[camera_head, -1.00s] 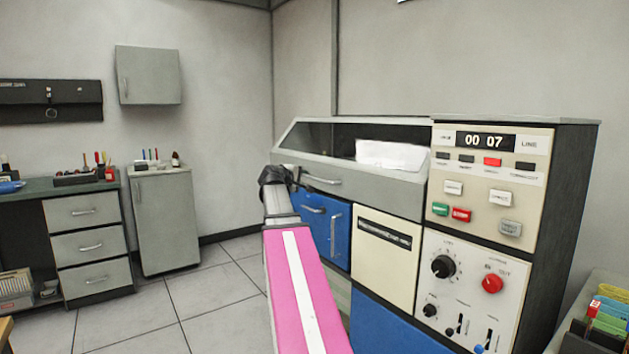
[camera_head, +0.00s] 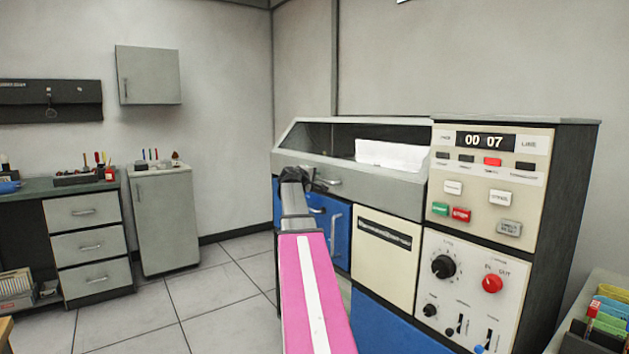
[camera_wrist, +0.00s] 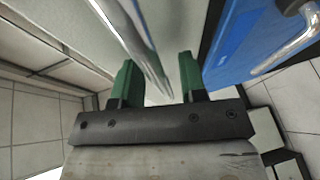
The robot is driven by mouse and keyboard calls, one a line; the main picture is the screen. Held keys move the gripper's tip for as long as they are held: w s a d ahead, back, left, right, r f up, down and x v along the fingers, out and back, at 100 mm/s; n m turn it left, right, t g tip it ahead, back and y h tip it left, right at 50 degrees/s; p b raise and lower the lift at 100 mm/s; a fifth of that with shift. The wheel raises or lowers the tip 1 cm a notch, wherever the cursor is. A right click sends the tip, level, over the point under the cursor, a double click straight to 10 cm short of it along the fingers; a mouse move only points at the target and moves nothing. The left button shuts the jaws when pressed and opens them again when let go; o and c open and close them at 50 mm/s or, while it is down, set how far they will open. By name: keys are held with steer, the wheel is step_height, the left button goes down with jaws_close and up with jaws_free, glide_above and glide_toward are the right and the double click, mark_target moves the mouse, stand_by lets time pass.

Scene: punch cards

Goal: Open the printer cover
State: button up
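The printer cover (camera_head: 375,180) is the grey front and top with a dark window, and it is down on the blue and cream printer. Its metal handle (camera_head: 333,183) shows just right of my gripper (camera_head: 308,180), which partly hides it. In the wrist view my gripper's two green fingers (camera_wrist: 158,62) are apart. A shiny metal bar (camera_wrist: 130,35), apparently the cover handle, runs slantwise into the space between them, close to the left finger. I cannot tell whether it touches.
Blue doors with a handle (camera_head: 337,228) lie just below the cover. A control panel (camera_head: 490,190) with buttons and knobs stands to the right. White paper (camera_head: 390,154) shows at the cover window. Grey drawers (camera_head: 90,245) and a cabinet (camera_head: 163,220) stand left, with open floor between.

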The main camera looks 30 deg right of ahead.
jaws_close()
steer(key=shift+r, duration=0.1)
